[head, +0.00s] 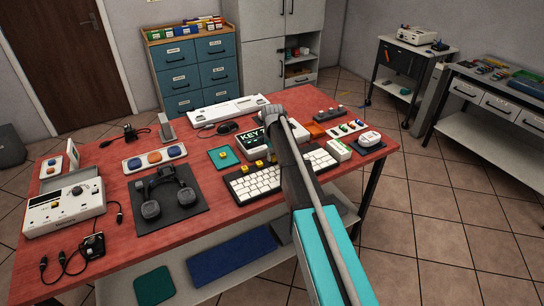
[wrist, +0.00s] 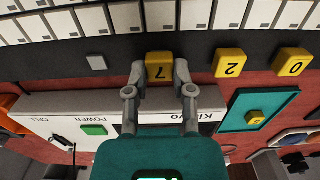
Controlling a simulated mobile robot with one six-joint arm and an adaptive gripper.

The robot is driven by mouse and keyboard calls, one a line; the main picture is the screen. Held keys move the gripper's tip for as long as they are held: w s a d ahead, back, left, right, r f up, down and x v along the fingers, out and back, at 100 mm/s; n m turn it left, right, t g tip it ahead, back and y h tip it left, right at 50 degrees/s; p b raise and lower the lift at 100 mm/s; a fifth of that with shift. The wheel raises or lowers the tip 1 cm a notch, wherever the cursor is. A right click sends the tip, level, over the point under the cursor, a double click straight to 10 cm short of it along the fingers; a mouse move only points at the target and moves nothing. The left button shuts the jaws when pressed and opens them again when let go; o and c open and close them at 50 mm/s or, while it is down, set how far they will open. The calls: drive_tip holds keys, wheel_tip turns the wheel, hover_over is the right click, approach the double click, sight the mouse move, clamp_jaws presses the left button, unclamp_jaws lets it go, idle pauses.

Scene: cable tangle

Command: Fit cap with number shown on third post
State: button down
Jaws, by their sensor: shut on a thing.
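My gripper (wrist: 160,76) is shut on a yellow cap marked 7 (wrist: 160,66), with one finger on each side. The cap is over the dark back strip of the keyboard (head: 232,186); I cannot tell whether it is fully down on a post. In the wrist view, upside down, a yellow cap marked 2 (wrist: 231,63) and one marked 0 (wrist: 293,62) sit in the same row. A small bare grey post (wrist: 97,62) stands on the other side. The display (head: 251,140) reads KEY and a partly hidden 7. My arm hides the fingertips in the head view.
A teal tray (wrist: 225,122) beside the keyboard holds another yellow cap (wrist: 255,117). The white display housing (wrist: 60,105) is close behind the gripper.

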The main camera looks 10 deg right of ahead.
drive_tip(key=shift+f, duration=0.25)
idle(0.4)
drive_tip(key=shift+c, duration=2)
unclamp_jaws()
drive_tip(key=shift+r, duration=0.2)
drive_tip(key=shift+r+p, duration=2.3)
drive_tip(key=shift+r, duration=0.05)
drive_tip(key=s+r+m+p, duration=0.1)
drive_tip(key=s+r+p, duration=0.1)
drive_tip(key=s, duration=1.2)
drive_tip(key=s+r+m+p, duration=0.1)
drive_tip(key=s+m, duration=0.1)
drive_tip(key=s, duration=1.3)
drive_tip(key=shift+a+r+m+p, duration=0.25)
drive_tip(key=shift+r+m+p, duration=0.05)
drive_tip(key=shift+r+p, duration=0.1)
